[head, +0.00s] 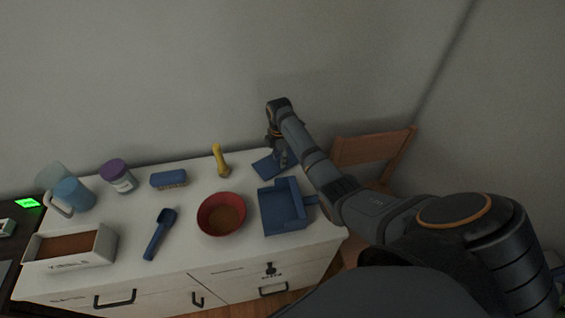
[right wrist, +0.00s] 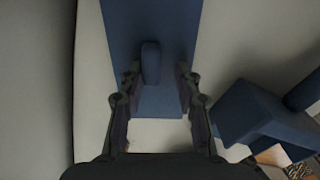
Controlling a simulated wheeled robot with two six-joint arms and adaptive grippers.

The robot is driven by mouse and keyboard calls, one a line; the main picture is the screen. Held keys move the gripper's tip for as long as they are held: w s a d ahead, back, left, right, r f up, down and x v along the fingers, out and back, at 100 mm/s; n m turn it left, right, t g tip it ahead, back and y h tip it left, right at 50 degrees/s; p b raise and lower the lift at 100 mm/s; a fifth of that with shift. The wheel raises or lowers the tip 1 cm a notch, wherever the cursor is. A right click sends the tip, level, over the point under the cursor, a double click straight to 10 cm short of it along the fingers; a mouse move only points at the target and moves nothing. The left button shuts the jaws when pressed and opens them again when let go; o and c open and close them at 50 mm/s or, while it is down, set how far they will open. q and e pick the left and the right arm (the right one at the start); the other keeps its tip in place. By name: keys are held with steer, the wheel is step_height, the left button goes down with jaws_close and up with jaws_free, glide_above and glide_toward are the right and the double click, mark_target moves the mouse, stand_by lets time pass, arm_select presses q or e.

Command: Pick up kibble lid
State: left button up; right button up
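The kibble lid, a flat blue panel with a raised grip (head: 268,166), lies at the back right of the white cabinet top. In the right wrist view the lid (right wrist: 168,25) fills the upper middle, with its rounded blue handle (right wrist: 151,62) standing up. My right gripper (head: 282,157) is over the lid, pointing down. In the wrist view its fingers (right wrist: 159,75) are open on either side of the handle, with a gap clearest on the right. My left gripper is not in view.
A blue dustpan-like tray (head: 283,209) lies just in front of the lid; a red bowl (head: 208,217), yellow object (head: 220,161), blue brush (head: 168,179) and blue scoop (head: 160,233) are further left. A white box of kibble (head: 102,246) stands front left. A wooden chair (head: 368,149) is right.

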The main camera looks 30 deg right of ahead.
steer(key=shift+s+a+f, duration=0.1)
steer(key=shift+s+f, duration=0.25)
steer(key=shift+f, duration=0.2)
jaws_close()
steer(key=shift+w+r, duration=0.15)
steer(key=shift+r, duration=0.35)
steer(key=shift+w+r+b, duration=0.15)
steer(key=shift+r+b, duration=0.3)
steer(key=shift+r, duration=0.25)
steer(key=s+a+r+p, duration=0.6)
steer(key=s+r+p, duration=0.3)
steer(key=s, duration=0.3)
steer(key=shift+s+a+r, duration=0.15)
steer(key=shift+a+r, duration=0.1)
steer(key=shift+r, duration=0.65)
